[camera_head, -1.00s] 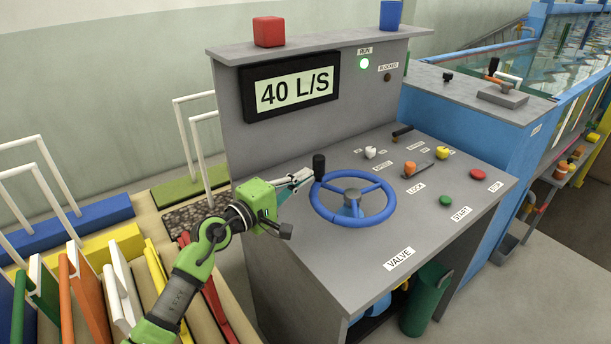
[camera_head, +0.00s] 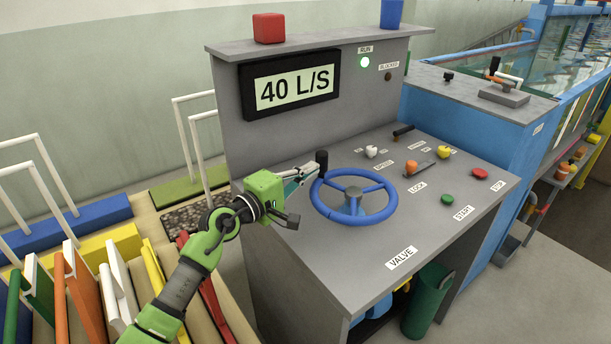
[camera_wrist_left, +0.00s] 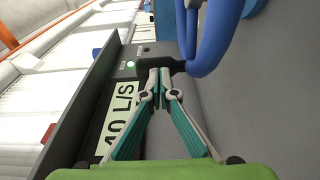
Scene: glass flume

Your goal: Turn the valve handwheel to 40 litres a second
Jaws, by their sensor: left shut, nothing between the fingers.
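The blue valve handwheel (camera_head: 386,207) lies on the console's sloping top, above the VALVE label (camera_head: 401,258). Its black handle knob (camera_head: 321,161) stands up at the rim's far left. The display (camera_head: 291,89) reads 40 L/S. My left gripper (camera_head: 315,168) is shut and empty, with its tips right at the knob. In the left wrist view the closed fingertips (camera_wrist_left: 160,72) meet or nearly meet the black handle (camera_wrist_left: 150,65) beside the blue rim (camera_wrist_left: 212,45). I cannot tell whether they touch. My right gripper is not in view.
The green RUN lamp (camera_head: 364,62) is lit; the BLOCKED lamp (camera_head: 388,76) is dark. Coloured boards (camera_head: 85,300) stand at the left.

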